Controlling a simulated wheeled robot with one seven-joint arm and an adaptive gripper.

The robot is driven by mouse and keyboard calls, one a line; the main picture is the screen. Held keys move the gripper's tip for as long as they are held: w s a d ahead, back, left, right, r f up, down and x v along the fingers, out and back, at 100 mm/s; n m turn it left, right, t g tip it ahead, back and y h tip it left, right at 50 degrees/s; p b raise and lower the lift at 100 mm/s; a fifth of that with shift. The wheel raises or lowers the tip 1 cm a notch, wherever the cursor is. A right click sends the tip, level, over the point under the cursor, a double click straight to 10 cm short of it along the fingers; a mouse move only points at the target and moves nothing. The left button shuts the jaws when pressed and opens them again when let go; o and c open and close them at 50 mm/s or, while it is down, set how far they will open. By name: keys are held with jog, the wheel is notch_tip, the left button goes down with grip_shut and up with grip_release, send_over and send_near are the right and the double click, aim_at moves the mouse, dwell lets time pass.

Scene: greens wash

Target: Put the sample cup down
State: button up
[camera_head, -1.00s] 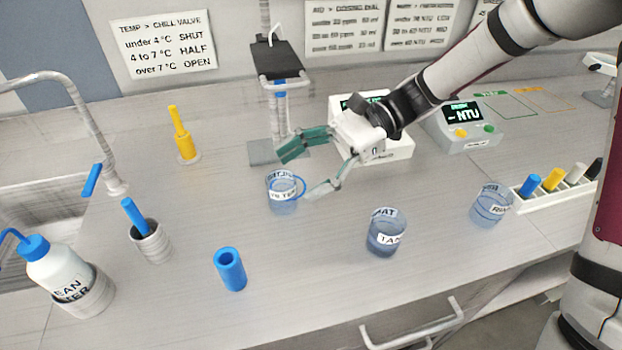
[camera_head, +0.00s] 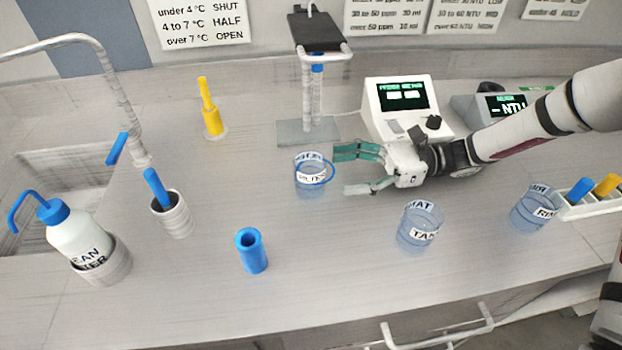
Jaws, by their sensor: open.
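Which cup the task calls the sample cup I cannot tell for sure; the clear cup nearest my gripper (camera_head: 352,171) stands upright on the bench. This cup (camera_head: 311,190) has a blue ring handle and a white label, and water-like blue tint. My gripper is open, its teal fingers pointing left just right of the cup, apart from it as far as I can see. Nothing is between the fingers. A third (camera_head: 532,217), with a partly readable label, stands at far right.
A stand (camera_head: 308,130) is behind the cup. A meter with a green display (camera_head: 403,122) is behind my gripper. The front middle bench is clear.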

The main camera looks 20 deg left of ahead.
aim_at(310, 174)
jog(key=x, duration=0.7)
jog(key=shift+s+a, duration=0.15)
jog(key=shift+a, duration=0.1)
jog(key=c, duration=1.2)
jog(key=shift+c, duration=0.2)
